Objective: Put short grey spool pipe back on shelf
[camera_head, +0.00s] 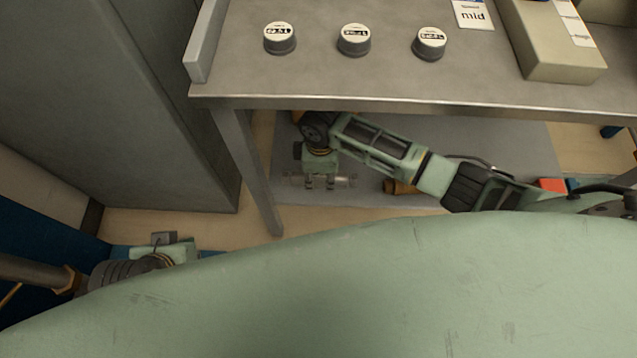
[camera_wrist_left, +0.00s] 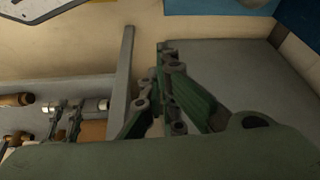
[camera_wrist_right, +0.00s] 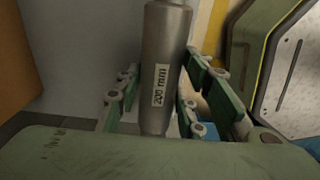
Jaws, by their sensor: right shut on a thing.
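A short grey pipe labelled "200 mm" (camera_wrist_right: 166,70) is between the fingers of my right gripper (camera_wrist_right: 152,105), which is shut on it. In the head view, my right gripper (camera_head: 320,182) is below the worktable, with the grey pipe (camera_head: 343,181) lying crosswise in it. The left wrist view also shows the pipe's end (camera_wrist_left: 95,105) in the right gripper. My left gripper (camera_wrist_left: 167,50) has its fingertips together and nothing visible between them. In the head view, it (camera_head: 165,240) is low at the left, partly hidden by my body.
A lower grey shelf (camera_head: 460,140) lies under the worktable (camera_head: 340,85), with a brass-ended part (camera_head: 400,187) on it. Several brass-ended pieces (camera_wrist_left: 15,100) show in the left wrist view. A table leg (camera_head: 250,165) stands left of the right gripper. Three round meters (camera_head: 354,40) sit on top.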

